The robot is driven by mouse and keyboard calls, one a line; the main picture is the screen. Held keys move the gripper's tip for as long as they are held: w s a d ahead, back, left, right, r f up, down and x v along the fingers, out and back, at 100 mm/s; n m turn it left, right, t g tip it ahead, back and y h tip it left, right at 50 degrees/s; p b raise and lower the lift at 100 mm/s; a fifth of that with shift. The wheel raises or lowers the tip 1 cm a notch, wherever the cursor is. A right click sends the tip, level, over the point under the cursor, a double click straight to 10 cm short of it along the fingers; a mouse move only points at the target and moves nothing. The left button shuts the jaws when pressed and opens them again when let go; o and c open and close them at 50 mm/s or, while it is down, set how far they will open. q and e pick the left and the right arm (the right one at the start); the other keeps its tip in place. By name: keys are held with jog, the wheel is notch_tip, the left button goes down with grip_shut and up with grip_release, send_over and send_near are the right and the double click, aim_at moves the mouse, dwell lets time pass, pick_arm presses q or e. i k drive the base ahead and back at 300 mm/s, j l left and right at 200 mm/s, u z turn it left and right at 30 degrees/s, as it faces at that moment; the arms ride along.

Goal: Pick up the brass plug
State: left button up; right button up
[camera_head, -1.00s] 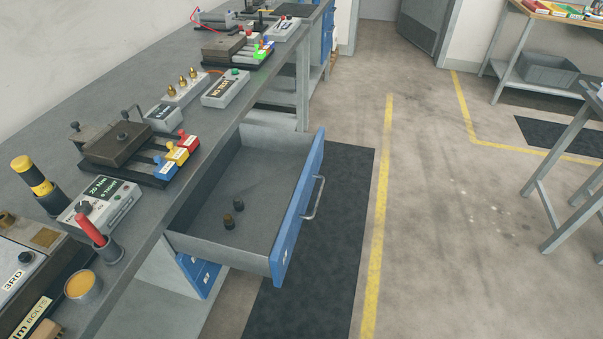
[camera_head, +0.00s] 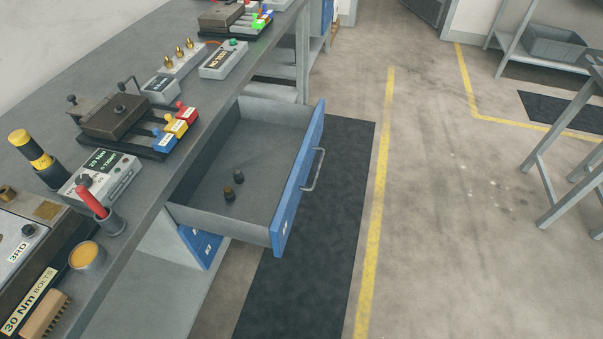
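Neither of my grippers is in view.
The blue-fronted drawer (camera_head: 290,190) sticks out over a dark floor mat (camera_head: 335,200). On the bench are several brass-tipped fittings on a block (camera_head: 180,65), a torque box (camera_head: 100,180), a red-handled tool (camera_head: 95,205) and a cup (camera_head: 87,256).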

aim_at(228, 191)
jog(key=u, duration=2.35)
jog(key=k+l+z, duration=0.1)
jog(key=z, duration=0.35)
jog(key=l+z, duration=0.15)
jog(key=z, duration=0.3)
jog(key=k+l+z, duration=0.1)
jog(key=z, duration=0.35)
jog(key=i+l, duration=0.05)
jog(key=l, duration=0.05)
